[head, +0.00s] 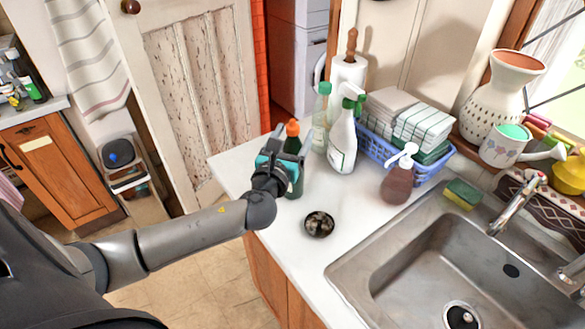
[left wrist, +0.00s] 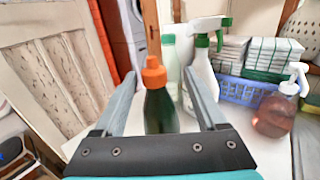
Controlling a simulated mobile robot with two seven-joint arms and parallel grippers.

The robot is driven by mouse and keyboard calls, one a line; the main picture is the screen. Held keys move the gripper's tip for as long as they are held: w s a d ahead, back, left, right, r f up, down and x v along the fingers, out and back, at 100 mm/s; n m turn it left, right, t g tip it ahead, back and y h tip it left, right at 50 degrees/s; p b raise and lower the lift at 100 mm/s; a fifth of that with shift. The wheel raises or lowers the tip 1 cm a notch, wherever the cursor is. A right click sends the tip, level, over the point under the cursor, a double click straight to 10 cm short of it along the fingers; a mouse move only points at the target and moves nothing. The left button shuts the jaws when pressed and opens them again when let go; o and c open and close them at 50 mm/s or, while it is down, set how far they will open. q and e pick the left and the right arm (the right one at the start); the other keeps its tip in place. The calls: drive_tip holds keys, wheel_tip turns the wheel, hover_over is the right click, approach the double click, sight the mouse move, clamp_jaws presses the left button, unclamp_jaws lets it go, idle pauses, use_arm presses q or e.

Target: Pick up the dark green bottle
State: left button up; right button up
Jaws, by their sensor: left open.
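The dark green bottle (head: 294,183) with an orange cap stands upright near the left end of the white counter, partly hidden behind my left gripper (head: 283,149) in the head view. In the left wrist view the bottle (left wrist: 160,108) stands between the two open fingers of my left gripper (left wrist: 160,100). I see a gap between the bottle and the right finger; I cannot tell whether either finger touches it. My right gripper is not in view.
Close behind stand a pale green bottle (head: 321,120), a white spray bottle (head: 343,143) and a paper towel roll (head: 347,75). A blue basket (head: 405,155) with cloths and a brown soap pump (head: 398,183) are to the right. A small dark dish (head: 319,224) sits in front; the sink (head: 405,246) is at right.

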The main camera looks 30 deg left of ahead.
sight(295, 124)
use_arm(q)
drive_tip(key=x, duration=0.3)
drive_tip(key=shift+w+a+r, duration=0.2)
drive_tip(key=shift+a, duration=0.2)
drive_tip(key=shift+w+a, duration=0.15)
drive_tip(key=shift+w, duration=0.45)
clamp_jaws()
